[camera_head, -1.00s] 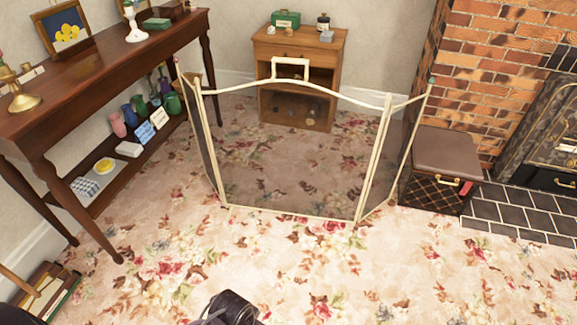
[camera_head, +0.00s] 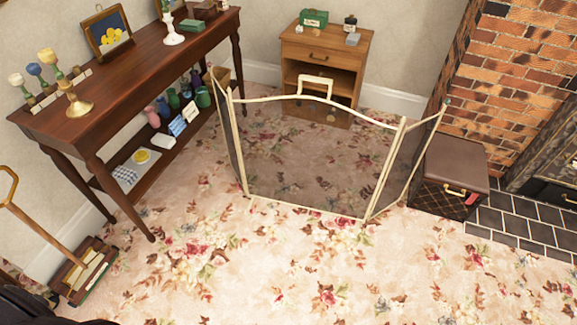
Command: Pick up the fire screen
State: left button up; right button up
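The fire screen (camera_head: 315,209) stands upright on the floral carpet in the middle of the view. It has a cream metal frame, dark see-through mesh and two side wings angled from the middle panel. Its looped carrying handle (camera_head: 315,79) rises from the centre of the top rail. Nothing holds it. Neither gripper shows. Dark parts, probably of my own arm, show at the bottom left corner, well apart from the screen.
A long wooden side table (camera_head: 140,85) stands left of the screen. A small wooden cabinet (camera_head: 325,42) is behind it. A brown-topped box (camera_head: 452,158) and dark hearth tiles (camera_head: 520,223) lie to its right. The carpet (camera_head: 250,270) in front is clear.

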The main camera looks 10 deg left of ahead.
aim_at(309, 153)
jog(key=i+l+u, duration=0.25)
jog(key=u, duration=0.15)
jog(key=i+l+u, duration=0.4)
jog(key=k, duration=0.05)
